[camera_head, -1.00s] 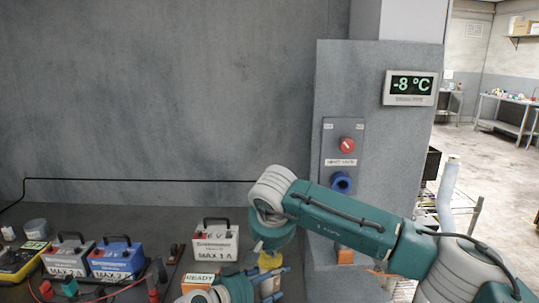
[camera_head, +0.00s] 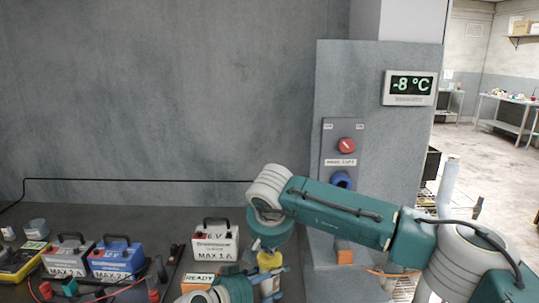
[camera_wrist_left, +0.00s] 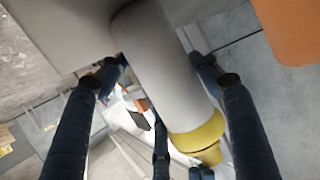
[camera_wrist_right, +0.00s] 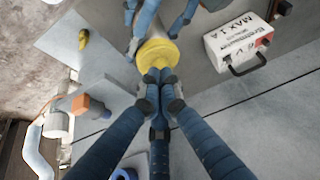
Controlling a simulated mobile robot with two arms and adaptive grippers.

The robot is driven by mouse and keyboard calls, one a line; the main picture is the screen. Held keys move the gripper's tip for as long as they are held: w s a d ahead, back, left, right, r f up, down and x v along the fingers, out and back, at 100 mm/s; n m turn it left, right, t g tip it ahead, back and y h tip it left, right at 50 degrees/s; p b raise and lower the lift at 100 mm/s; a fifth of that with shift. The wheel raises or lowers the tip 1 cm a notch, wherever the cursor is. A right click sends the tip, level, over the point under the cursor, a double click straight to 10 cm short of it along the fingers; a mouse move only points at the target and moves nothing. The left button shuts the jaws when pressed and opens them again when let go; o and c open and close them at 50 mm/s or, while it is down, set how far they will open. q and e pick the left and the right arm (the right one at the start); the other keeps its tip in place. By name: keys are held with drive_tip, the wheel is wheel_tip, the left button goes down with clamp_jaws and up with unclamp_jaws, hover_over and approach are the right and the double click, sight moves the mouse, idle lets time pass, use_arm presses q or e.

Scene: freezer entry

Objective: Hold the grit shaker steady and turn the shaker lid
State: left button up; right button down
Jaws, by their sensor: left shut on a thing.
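The grit shaker is a pale grey cylinder with a yellow lid. My left gripper (camera_wrist_left: 150,85) is shut around the shaker body (camera_wrist_left: 165,65), with dark fingers on both sides of it. The lid (camera_wrist_left: 197,138) has a narrower yellow end in the left wrist view. In the head view the lid (camera_head: 270,261) shows just above the left gripper's fingers. My right gripper (camera_wrist_right: 159,78) is at the lid (camera_wrist_right: 157,50), its fingertips close together and overlapping the lid's near edge. Whether they grip the narrow end is hidden. In the head view my right wrist hides those fingers.
A white battery box (camera_head: 215,243) and a blue one (camera_head: 117,261) stand on the bench to the left, with cables and clips. An orange block with a READY sign (camera_head: 199,281) is close to the left gripper. A switch panel (camera_head: 343,146) is behind my right arm.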

drive_tip(key=shift+s+a+f, duration=0.15)
drive_tip(key=shift+s, duration=0.1)
drive_tip(key=shift+s, duration=0.15)
wheel_tip(320, 180, up, 6)
idle(0.6)
drive_tip(key=shift+s+d+f, duration=0.1)
drive_tip(key=shift+d+f, duration=0.05)
drive_tip(key=shift+f, duration=1.35)
drive_tip(key=shift+d+f, duration=0.15)
drive_tip(key=shift+f, duration=1.3)
drive_tip(key=shift+w, duration=0.65)
drive_tip(key=shift+a+f, duration=0.1)
drive_tip(key=shift+a, duration=0.05)
